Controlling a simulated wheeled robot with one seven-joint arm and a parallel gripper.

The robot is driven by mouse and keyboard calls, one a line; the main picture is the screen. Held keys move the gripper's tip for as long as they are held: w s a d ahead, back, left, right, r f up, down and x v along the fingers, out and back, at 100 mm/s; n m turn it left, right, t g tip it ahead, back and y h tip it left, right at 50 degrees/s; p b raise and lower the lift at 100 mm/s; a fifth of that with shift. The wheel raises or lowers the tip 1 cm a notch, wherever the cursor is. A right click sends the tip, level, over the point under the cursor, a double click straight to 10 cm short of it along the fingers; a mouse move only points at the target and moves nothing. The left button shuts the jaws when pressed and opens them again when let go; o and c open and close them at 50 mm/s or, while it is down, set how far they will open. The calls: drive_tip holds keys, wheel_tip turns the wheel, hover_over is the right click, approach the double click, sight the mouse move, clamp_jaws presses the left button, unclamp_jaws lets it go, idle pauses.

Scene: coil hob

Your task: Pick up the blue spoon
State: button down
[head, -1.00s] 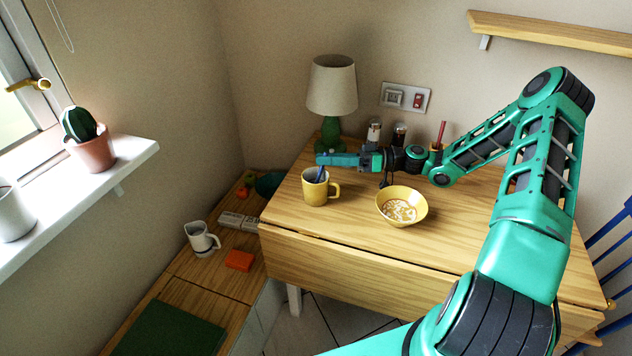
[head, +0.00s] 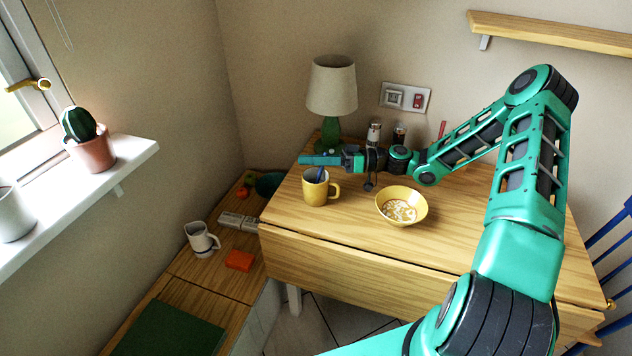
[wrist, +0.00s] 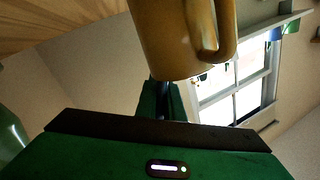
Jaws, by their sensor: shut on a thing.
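The blue spoon (head: 321,173) stands in the yellow mug (head: 315,192), and only a short piece of its handle shows above the rim. My gripper (head: 312,160) is just above and behind the mug rim, with its jaws shut on the spoon handle. In the wrist view the mug (wrist: 178,40) fills the top centre, close to my gripper (wrist: 158,98). A thin dark piece of the spoon (wrist: 153,88) shows between the fingers and the mug. The spoon's lower end is hidden inside the mug.
A yellow bowl (head: 402,206) stands to the right of the mug on the wooden table (head: 460,225). A lamp (head: 332,90) and two shakers (head: 374,133) stand behind my gripper. Bare table lies around the bowl.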

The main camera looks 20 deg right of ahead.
wheel_tip(320, 180, up, 18)
idle(1.0)
idle(0.8)
